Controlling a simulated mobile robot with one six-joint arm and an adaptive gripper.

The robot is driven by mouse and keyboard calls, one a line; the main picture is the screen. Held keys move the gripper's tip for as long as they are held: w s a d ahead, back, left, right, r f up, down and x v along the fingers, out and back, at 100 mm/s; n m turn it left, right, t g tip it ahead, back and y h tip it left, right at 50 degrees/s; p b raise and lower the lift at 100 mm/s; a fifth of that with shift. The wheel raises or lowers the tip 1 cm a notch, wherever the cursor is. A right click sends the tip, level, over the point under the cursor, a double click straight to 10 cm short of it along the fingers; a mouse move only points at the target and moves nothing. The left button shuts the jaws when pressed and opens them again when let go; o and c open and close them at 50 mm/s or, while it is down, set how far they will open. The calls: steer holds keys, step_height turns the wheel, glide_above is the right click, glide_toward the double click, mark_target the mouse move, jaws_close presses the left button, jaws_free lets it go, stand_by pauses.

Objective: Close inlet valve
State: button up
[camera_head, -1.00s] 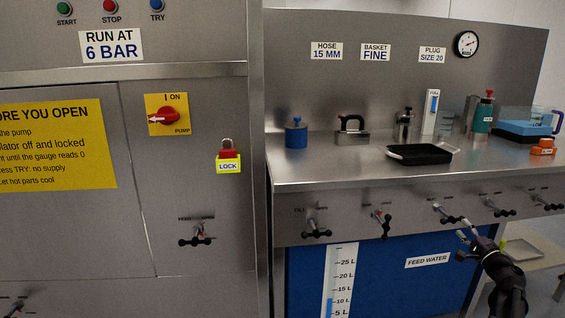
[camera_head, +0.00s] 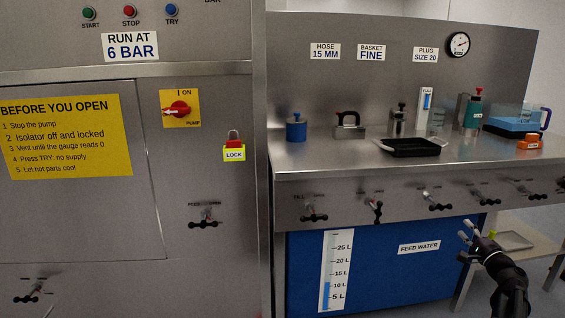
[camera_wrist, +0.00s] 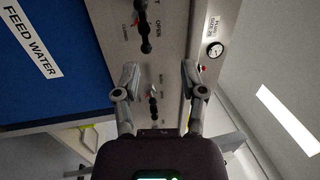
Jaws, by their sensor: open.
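Several valves with black handles line the bench front: a first (camera_head: 313,212), a second with some red (camera_head: 376,208), a third (camera_head: 437,201), a fourth (camera_head: 492,194) and a fifth (camera_head: 535,191). Their small labels are too blurred in the head view to tell which is the inlet valve. My gripper (camera_head: 470,232) is open and empty, below and right of the third valve in the picture. In the wrist view my gripper (camera_wrist: 158,66) has its fingers spread, with one black valve handle (camera_wrist: 153,106) showing between them and another (camera_wrist: 146,27) beyond.
The blue feed water tank (camera_head: 360,270) fills the space under the bench. A black tray (camera_head: 410,148) and other items stand on the bench top (camera_head: 330,165). The left cabinet has a red pump switch (camera_head: 179,109) and another valve (camera_head: 205,217). A low shelf (camera_head: 535,252) stands at right.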

steer(key=s+a+f+n+g+y+p, duration=0.1)
steer(key=a+f+n+g+y, duration=0.35)
steer(key=a, duration=1.05)
steer(key=s+a+f+n+g+y+p, duration=0.1)
steer(key=a+f+n+g, duration=0.55)
steer(key=a, duration=0.85)
steer(key=s+a+f+n+g+h+p, duration=0.1)
steer(key=s+a+f+n+g+h, duration=0.3)
steer(key=s+a, duration=0.35)
steer(key=s+a+f+n+g+h+p, duration=0.1)
steer(key=s+a+f+g+h, duration=0.4)
steer(key=s, duration=0.3)
step_height(320, 180, up, 40)
steer(key=p, duration=3.7)
steer(key=shift+s+a+f+y+p, duration=0.2)
steer(key=shift+a+f+y+p, duration=0.05)
steer(key=shift+y+p, duration=0.1)
steer(key=shift+s, duration=0.1)
